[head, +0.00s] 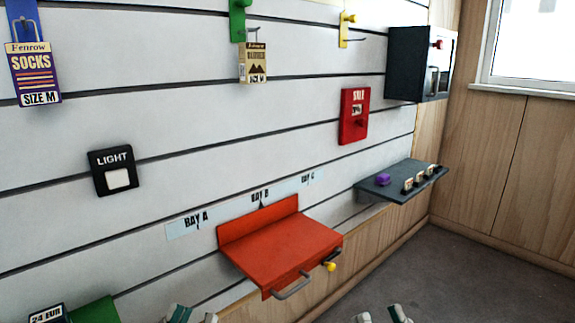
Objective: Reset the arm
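My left gripper (194,316) shows only its fingertips at the bottom edge of the head view, left of centre. They are apart with nothing seen between them. My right gripper (382,316) shows its fingertips at the bottom edge, right of centre, also apart and with nothing seen between them. The rest of both arms is out of view. Neither gripper is seen touching anything. The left gripper is left of and below a red-orange shelf (275,247) in the picture; the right gripper is to its lower right.
The shelf has a grey handle (291,287) and a yellow knob (331,267). A dark shelf (398,193) holds small items. A black box (405,62), a red box (353,118), a light switch (113,170) and socks (33,75) are on the slatted wall. Floor (455,285) is clear at lower right.

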